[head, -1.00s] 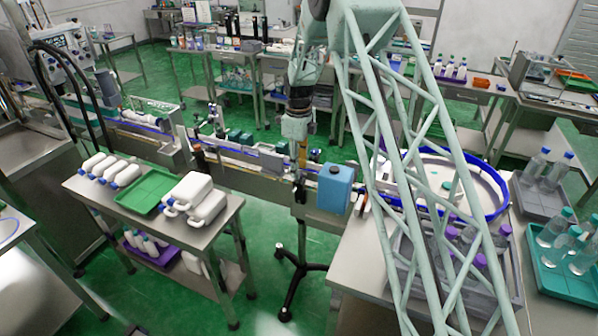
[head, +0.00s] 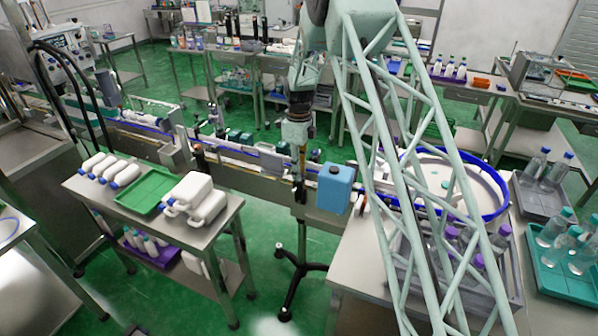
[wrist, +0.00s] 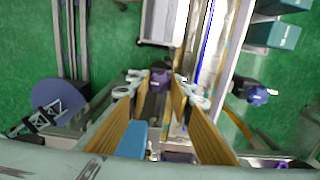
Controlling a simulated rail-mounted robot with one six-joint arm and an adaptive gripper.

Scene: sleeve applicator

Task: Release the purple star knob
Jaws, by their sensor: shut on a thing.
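The purple star knob (wrist: 160,78) shows in the wrist view between the tips of my gripper (wrist: 163,88). The two yellow fingers are closed on it, one on each side. In the head view my gripper (head: 300,172) points down at the conveyor's near side, just left of a blue container. The knob is too small and too hidden there to make out clearly.
The blue container (head: 335,188) stands close to the right of my gripper; it also shows in the wrist view (wrist: 132,140). A second purple knob (wrist: 258,95) sits at the right. A cart with a green tray (head: 146,192) stands at the left.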

